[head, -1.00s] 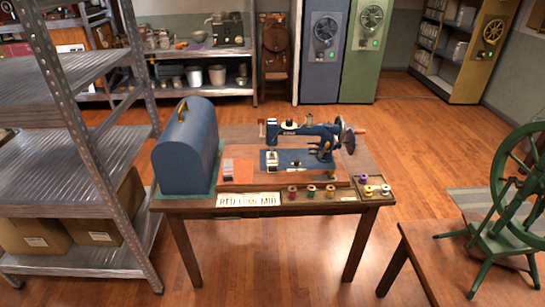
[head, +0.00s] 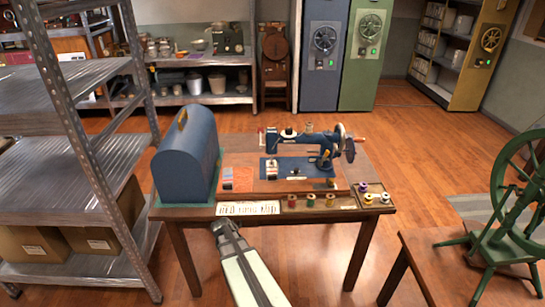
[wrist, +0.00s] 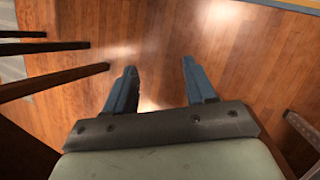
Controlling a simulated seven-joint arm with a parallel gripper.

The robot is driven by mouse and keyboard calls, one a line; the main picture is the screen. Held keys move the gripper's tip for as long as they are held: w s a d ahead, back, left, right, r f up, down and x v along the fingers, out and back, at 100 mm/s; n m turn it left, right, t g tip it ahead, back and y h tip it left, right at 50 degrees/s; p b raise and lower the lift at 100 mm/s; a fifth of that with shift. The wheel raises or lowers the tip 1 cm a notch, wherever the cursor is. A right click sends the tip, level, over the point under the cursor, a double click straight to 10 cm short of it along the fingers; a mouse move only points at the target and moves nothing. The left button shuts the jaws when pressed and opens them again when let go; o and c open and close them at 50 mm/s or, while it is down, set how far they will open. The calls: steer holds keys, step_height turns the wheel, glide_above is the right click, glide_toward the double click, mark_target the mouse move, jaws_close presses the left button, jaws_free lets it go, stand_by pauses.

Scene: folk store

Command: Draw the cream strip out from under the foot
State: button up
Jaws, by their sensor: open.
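The blue sewing machine (head: 305,145) stands on the wooden table (head: 350,185), its needle end toward the left. A small pale piece (head: 271,168) shows below the needle end; I cannot clearly tell strip from foot there. An orange-red cloth (head: 243,179) lies left of the machine. My gripper (head: 226,226) is at the table's front edge, left of centre, well short of the machine. In the wrist view my gripper (wrist: 158,82) is open, its two blue fingers apart with only wooden floor between them.
A blue domed case (head: 186,155) stands at the table's left end. A pale lettered card (head: 248,208) lies at the front edge. Several thread spools (head: 330,196) sit in a tray at front right. A metal shelf (head: 75,185) is left; a green spinning wheel (head: 510,205) is right.

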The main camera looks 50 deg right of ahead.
mark_target(272, 175)
steer(key=w+d+r+m, duration=0.1)
steer(key=d+r, duration=0.6)
steer(key=w+d+r+m, duration=0.1)
steer(key=w+d+r, duration=0.1)
steer(key=d+r, duration=0.6)
steer(key=w+d+r+m+t, duration=0.1)
steer(key=w+d+r+m, duration=0.1)
steer(key=d+r, duration=0.5)
steer(key=shift+w+d+r, duration=0.2)
steer(key=shift+w+r, duration=0.05)
steer(key=shift+r, duration=0.05)
steer(key=w+d+r+t, duration=0.5)
steer(key=w+d+r, duration=0.2)
steer(key=w+r, duration=0.1)
steer(key=shift+w+d+f, duration=0.1)
steer(key=shift+w+f, duration=0.05)
steer(key=shift+f, duration=1.35)
steer(key=shift+w+d+f, duration=0.15)
steer(key=shift+w+f, duration=0.05)
steer(key=shift+f, duration=1.25)
steer(key=shift+w+d+f, duration=0.1)
steer(key=shift+w+f, duration=0.05)
steer(key=shift+f, duration=1.35)
steer(key=shift+f, duration=0.45)
steer(key=shift+c, duration=0.2)
steer(key=c, duration=0.6)
steer(key=shift+r, duration=0.15)
